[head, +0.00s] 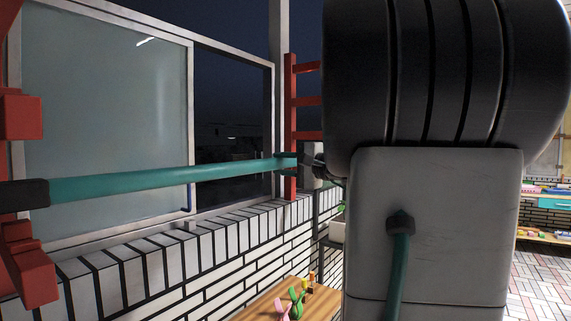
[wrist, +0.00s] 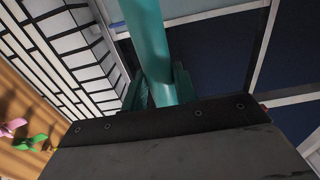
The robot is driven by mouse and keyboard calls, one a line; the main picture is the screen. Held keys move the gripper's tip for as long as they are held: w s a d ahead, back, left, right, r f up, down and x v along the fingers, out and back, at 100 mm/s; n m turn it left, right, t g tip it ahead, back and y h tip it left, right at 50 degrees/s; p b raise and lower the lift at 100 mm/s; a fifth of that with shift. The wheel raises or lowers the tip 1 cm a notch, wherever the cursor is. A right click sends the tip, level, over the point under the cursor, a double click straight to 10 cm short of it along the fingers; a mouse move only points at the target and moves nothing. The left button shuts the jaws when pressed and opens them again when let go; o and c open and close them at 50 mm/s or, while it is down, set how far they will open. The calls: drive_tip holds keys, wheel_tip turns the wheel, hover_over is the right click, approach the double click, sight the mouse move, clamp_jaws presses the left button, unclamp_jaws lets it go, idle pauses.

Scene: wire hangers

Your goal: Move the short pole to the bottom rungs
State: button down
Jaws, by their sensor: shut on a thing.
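A teal pole (head: 150,179) runs almost level across the head view, its black left end (head: 25,193) at the left red rack. That end lies between an upper red rung (head: 20,116) and lower red rungs (head: 28,268); I cannot tell whether it touches them. My gripper (head: 288,162) is at the pole's right end, near the right red rack (head: 290,110). In the wrist view the teal fingers (wrist: 157,88) are shut on the pole (wrist: 147,35), which extends away between them. My arm hides part of the right side.
A window (head: 105,100) and white brick wall (head: 160,260) lie behind the pole. A wooden surface (head: 265,311) below carries small pink and green items (head: 290,303). A planter (head: 337,228) stands beyond it. A patterned floor (head: 540,283) shows at far right.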

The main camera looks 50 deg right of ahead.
drive_tip(key=shift+f, duration=1.8)
drive_tip(key=c, duration=1)
unclamp_jaws()
drive_tip(key=shift+f, duration=0.1)
drive_tip(key=shift+s, duration=0.2)
drive_tip(key=shift+s+d, duration=0.2)
drive_tip(key=shift+s, duration=2.25)
drive_tip(key=shift+s+d, duration=0.15)
drive_tip(key=shift+s, duration=2.25)
